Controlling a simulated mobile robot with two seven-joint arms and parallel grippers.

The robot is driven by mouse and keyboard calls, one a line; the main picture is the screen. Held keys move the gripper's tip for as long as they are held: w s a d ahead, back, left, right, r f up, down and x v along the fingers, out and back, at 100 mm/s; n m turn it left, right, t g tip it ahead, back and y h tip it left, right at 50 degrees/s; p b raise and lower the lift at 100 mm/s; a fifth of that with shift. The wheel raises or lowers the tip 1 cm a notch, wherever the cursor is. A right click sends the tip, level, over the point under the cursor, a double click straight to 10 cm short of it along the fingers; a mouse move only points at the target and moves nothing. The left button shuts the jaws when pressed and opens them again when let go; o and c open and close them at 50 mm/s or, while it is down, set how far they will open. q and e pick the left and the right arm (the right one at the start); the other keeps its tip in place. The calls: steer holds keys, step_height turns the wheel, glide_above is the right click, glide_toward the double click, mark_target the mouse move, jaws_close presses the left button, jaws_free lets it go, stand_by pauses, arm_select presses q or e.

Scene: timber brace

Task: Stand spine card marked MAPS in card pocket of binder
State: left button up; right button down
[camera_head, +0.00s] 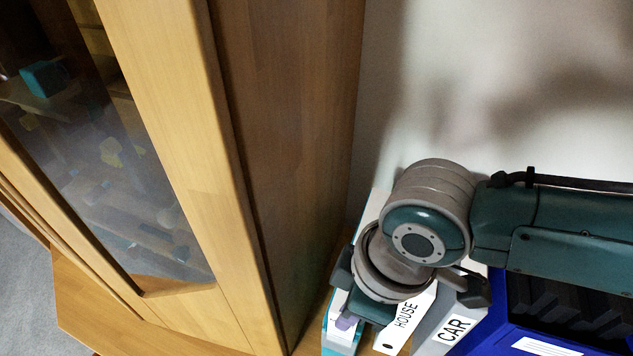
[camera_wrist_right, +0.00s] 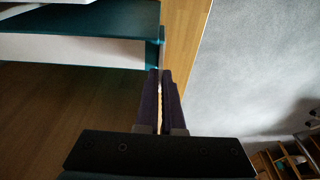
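My right gripper (camera_wrist_right: 160,72) shows in the right wrist view with its two dark purple fingers close together. A thin pale strip shows between them; I cannot tell whether it is a card edge or the wood behind. In the head view the right wrist hangs over the row of binders, and a purple finger (camera_head: 346,323) shows beside a teal and white binder (camera_head: 338,343). No MAPS lettering and no card pocket can be made out. My left gripper is out of view.
A white binder labelled HOUSE (camera_head: 391,342), a grey binder labelled CAR (camera_head: 432,340) and a blue file box (camera_head: 485,339) stand to the right. A tall wooden cabinet (camera_head: 290,130) with a glass door rises close on the left. A pale wall (camera_head: 520,80) is behind.

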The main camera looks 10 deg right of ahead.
steer(key=shift+f+b, duration=0.9)
steer(key=shift+f, duration=0.3)
steer(key=shift+c, duration=2.4)
jaws_free()
step_height(320, 180, up, 8)
steer(key=p, duration=0.8)
steer(key=shift+p, duration=0.3)
